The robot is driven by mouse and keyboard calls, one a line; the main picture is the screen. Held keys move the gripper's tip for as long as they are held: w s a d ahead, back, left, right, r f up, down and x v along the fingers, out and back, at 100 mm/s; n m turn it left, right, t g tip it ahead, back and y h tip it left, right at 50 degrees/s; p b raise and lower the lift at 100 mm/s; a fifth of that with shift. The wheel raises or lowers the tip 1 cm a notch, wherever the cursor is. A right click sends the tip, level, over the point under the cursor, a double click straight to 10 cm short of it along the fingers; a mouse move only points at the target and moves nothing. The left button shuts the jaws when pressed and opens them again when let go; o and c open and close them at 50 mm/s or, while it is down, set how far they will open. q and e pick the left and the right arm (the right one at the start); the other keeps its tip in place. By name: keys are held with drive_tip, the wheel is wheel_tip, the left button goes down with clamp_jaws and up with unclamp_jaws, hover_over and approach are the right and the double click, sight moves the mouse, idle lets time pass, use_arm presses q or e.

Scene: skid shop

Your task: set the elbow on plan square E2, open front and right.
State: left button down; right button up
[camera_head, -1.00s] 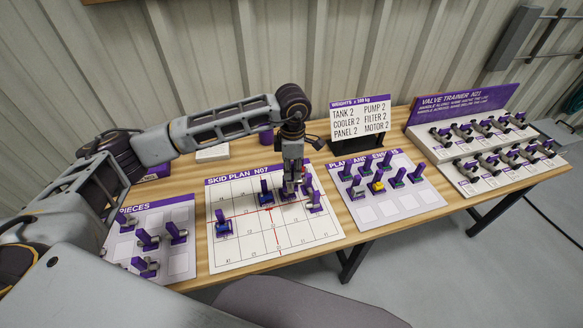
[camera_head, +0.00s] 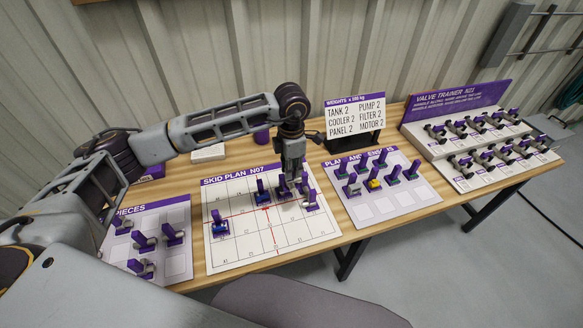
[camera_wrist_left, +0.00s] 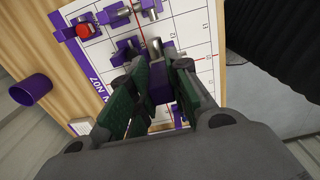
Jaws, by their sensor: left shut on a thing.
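My left gripper (camera_head: 291,178) reaches down over the back right part of the white skid plan (camera_head: 240,250). In the left wrist view the gripper (camera_wrist_left: 155,88) is shut on a purple post (camera_wrist_left: 160,90), taken to be the elbow's handle. The fingers hide most of the held elbow, so its openings and exact square cannot be told. Whether it touches the board is unclear. Close by stand a purple-posted piece (camera_head: 263,198) to the left and another (camera_head: 311,204) to the right. My right gripper is not in view.
A blue piece (camera_head: 219,227) stands at the plan's left. Several pieces stand on the pieces board (camera_head: 150,222) at left and the board (camera_head: 400,205) at right. A weights sign (camera_head: 355,115) and valve trainer (camera_head: 470,120) stand behind. The plan's front is clear.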

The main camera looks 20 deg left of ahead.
use_arm(q)
drive_tip(key=shift+f, duration=0.15)
drive_tip(key=shift+f+b, duration=0.7)
drive_tip(key=shift+f, duration=0.7)
drive_tip(key=shift+f+b, duration=1)
drive_tip(key=shift+f, duration=0.2)
drive_tip(key=shift+b, duration=0.55)
drive_tip(key=shift+f, duration=0.15)
